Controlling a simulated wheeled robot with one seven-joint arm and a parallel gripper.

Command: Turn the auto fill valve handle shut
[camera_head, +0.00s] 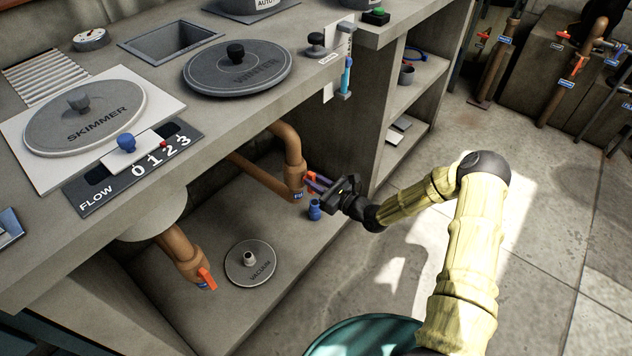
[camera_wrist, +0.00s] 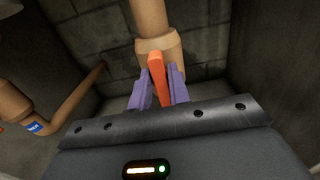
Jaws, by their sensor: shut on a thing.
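An orange valve handle (camera_wrist: 157,78) stands between the two purple fingers of my gripper (camera_wrist: 158,92) in the wrist view. The gripper is shut on it. The handle sits in front of a tan pipe fitting (camera_wrist: 174,45). In the head view my gripper (camera_head: 318,184) reaches from the right under the counter to the lower end of a tan pipe (camera_head: 294,165). Only a little of the orange handle shows there. A small blue label (camera_head: 298,196) is just below the fitting. I cannot read the label's words.
A blue fitting (camera_head: 315,210) stands on the lower shelf just below my gripper. Another pipe with an orange handle (camera_head: 207,278) is at the left, near a round vacuum lid (camera_head: 250,263). The counter edge overhangs the shelf. Open floor (camera_head: 400,270) lies to the right.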

